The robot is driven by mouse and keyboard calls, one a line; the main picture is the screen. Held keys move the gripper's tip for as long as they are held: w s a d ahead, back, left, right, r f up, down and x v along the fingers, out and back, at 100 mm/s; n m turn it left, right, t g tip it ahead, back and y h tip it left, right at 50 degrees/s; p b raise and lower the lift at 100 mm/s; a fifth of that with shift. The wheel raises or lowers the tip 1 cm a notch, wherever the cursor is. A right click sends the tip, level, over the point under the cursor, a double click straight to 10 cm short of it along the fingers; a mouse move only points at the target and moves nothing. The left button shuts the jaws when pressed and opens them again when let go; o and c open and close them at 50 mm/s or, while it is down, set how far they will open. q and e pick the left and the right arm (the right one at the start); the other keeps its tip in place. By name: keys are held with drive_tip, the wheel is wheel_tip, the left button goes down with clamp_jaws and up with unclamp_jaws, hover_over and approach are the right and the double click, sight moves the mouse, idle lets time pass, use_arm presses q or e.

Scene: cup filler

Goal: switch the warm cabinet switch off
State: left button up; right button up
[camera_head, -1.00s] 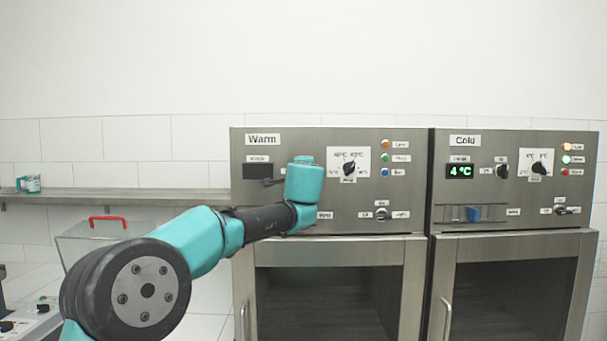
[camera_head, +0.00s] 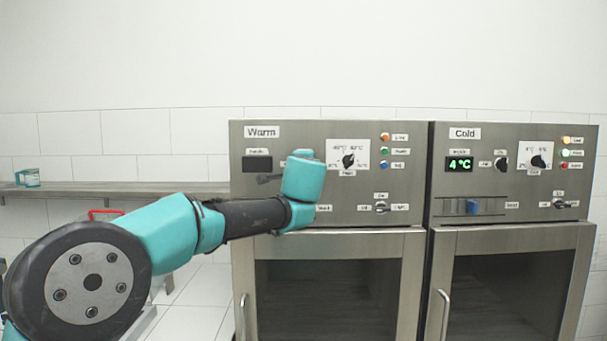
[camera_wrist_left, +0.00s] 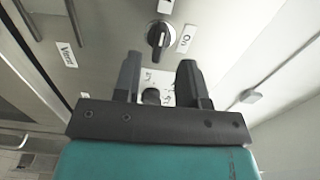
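In the head view the warm cabinet (camera_head: 330,195) is in the middle, its display (camera_head: 257,164) dark. My left wrist covers the panel between display and temperature dial (camera_head: 349,160). In the left wrist view the warm cabinet switch (camera_wrist_left: 159,36) is a black knob. Its grip lies along the picture's vertical, towards an upper label (camera_wrist_left: 166,5) that I cannot read. The On label (camera_wrist_left: 186,38) is at its right. My left gripper (camera_wrist_left: 158,74) is open with empty fingers just below the switch in that picture, apparently clear of it. My right gripper is in neither view.
The cold cabinet (camera_head: 514,210) stands at the right, its green display (camera_head: 459,164) lit. Another knob (camera_wrist_left: 151,97) shows between my left fingers. A shelf (camera_head: 120,189) with a cup (camera_head: 27,177) is at the left. The wall above the cabinets is clear.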

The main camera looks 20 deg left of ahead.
use_arm(q)
drive_tip(key=v, duration=1.2)
drive_tip(key=shift+s, duration=0.2)
drive_tip(key=shift+d, duration=0.1)
drive_tip(key=w+f+g+h, duration=0.2)
drive_tip(key=f+g, duration=0.1)
drive_tip(key=f, duration=0.9)
drive_tip(key=w+f+n+g+h, duration=0.1)
drive_tip(key=f+g, duration=0.2)
drive_tip(key=f, duration=0.9)
drive_tip(key=w+f+g+h, duration=0.2)
drive_tip(key=f+g, duration=0.1)
drive_tip(key=f, duration=0.9)
drive_tip(key=s+f+n+g+h, duration=0.15)
drive_tip(key=s+f, duration=0.25)
drive_tip(key=f, duration=0.6)
drive_tip(key=s+f+n+g+h, duration=0.1)
drive_tip(key=s+f+n+g, duration=0.15)
drive_tip(key=f, duration=0.65)
drive_tip(key=s+a+f+n+g, duration=0.1)
drive_tip(key=s+f+n, duration=0.4)
drive_tip(key=s+f, duration=0.7)
drive_tip(key=s+a+f+n+g+h, duration=0.1)
drive_tip(key=s+f+n, duration=0.5)
drive_tip(key=s+f, duration=0.6)
drive_tip(key=shift+s+a+g, duration=0.8)
drive_tip(key=shift+s+a, duration=0.05)
drive_tip(key=shift+a, duration=0.2)
drive_tip(key=shift+o, duration=0.3)
